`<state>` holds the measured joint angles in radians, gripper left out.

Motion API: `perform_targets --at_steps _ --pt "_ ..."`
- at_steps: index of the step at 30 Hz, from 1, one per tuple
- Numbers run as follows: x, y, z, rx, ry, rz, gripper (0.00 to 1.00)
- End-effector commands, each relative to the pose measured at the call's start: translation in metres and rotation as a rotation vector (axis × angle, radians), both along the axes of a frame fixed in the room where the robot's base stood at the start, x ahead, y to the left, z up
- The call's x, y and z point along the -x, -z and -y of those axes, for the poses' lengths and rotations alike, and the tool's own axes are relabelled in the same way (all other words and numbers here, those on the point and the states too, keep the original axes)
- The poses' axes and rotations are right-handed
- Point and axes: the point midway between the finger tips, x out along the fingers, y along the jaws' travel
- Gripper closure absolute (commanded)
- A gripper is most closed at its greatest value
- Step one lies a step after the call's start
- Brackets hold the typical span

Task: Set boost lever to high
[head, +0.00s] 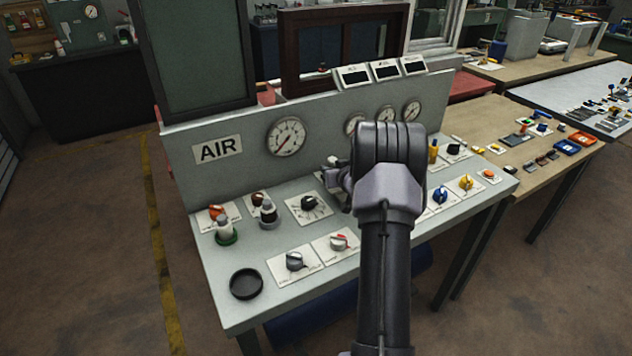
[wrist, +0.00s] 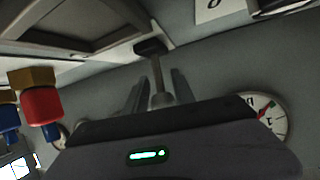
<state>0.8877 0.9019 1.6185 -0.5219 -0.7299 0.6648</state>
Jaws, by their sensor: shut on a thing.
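In the wrist view a lever (wrist: 160,72) shows as a metal rod with a dark crosspiece at its end. It stands between the two fingers of my gripper (wrist: 159,92), which are shut on the rod. In the head view my gripper (head: 338,177) is over the middle of the grey AIR panel, and my arm covers most of it. The lever cannot be made out in the head view. Its position marks, including any high mark, are not readable in either view.
A round gauge (head: 286,137) is on the upright face. A black dish (head: 246,284) sits at the front left. In the wrist view a red cylinder (wrist: 41,107) is at the left.

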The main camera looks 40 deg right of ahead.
Motion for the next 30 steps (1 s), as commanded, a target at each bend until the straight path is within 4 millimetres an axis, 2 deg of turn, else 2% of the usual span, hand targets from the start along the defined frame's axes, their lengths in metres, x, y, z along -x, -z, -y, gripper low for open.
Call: perform_targets --at_steps 1,10,23,24,27,30 --pt "0.0005 0.0077 -0.0004 0.006 -0.005 0.016 1.0" --pt "0.0037 0.0044 -0.0016 0.027 -0.006 0.086 1.0" --pt "0.0043 0.0014 -0.0014 0.031 -0.004 0.096 1.0" --pt "0.0043 0.0014 -0.0014 0.031 -0.004 0.096 0.67" --pt "0.0042 0.0015 -0.0015 0.031 -0.004 0.096 0.5" --pt "0.0042 0.0017 -0.0015 0.03 -0.004 0.095 0.5"
